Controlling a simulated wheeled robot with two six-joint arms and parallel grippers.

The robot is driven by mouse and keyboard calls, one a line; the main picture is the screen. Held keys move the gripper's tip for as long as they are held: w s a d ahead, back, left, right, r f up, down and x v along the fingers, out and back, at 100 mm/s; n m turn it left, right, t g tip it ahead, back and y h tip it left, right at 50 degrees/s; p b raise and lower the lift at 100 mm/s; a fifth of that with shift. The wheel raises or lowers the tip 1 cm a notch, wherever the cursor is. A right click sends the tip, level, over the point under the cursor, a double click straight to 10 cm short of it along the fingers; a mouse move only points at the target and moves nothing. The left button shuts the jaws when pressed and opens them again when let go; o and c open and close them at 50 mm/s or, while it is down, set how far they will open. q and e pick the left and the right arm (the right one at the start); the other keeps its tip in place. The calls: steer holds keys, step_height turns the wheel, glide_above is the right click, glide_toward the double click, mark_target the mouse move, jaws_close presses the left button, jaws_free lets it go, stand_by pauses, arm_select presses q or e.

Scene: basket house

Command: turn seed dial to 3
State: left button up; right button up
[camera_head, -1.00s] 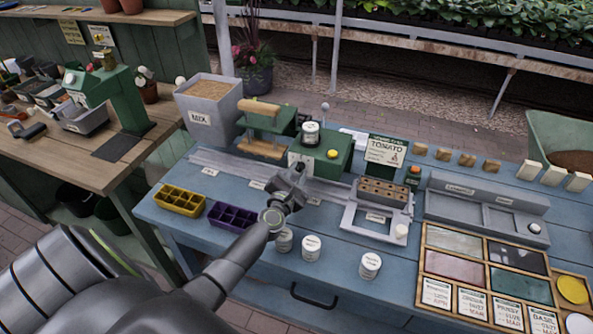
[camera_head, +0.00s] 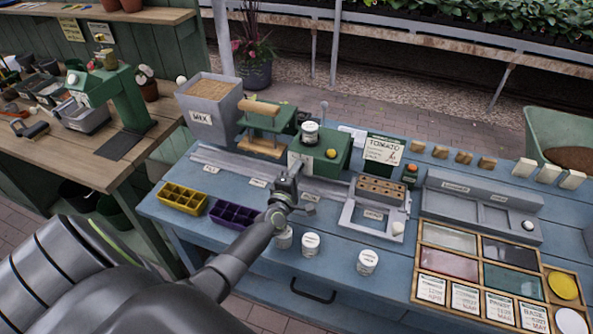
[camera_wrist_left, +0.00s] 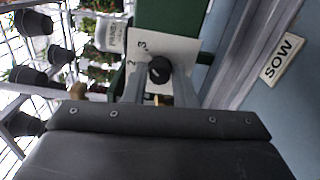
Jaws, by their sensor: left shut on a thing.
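The green seeder box (camera_head: 338,152) stands on the blue bench with a pale panel (camera_head: 303,163) on its front. The black seed dial (camera_wrist_left: 160,69) sits on that panel in the left wrist view, with the printed numbers 3 and 2 beside it. My left gripper (camera_head: 292,172) is at the panel in the head view. In the left wrist view its fingers (camera_wrist_left: 160,84) lie on either side of the dial, shut on it. I cannot tell which number the dial points to. In the head view the gripper hides the dial. My right gripper is not in view.
A jar (camera_head: 310,133) and a yellow button (camera_head: 331,153) are on top of the box. A green press (camera_head: 265,125) stands left of it, and a tomato card (camera_head: 382,150) right. Yellow (camera_head: 182,199) and purple (camera_head: 232,214) trays and white pots (camera_head: 311,244) are in front.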

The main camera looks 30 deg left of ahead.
arm_select(q)
steer(key=shift+m, duration=0.6)
steer(key=o, duration=1)
steer(key=shift+c, duration=0.2)
steer(key=b+v, duration=0.1)
steer(key=v, duration=1.5)
steer(key=shift+s+d, duration=0.2)
steer(key=shift+s, duration=0.1)
steer(key=shift+s+d, duration=0.1)
steer(key=shift+s, duration=0.25)
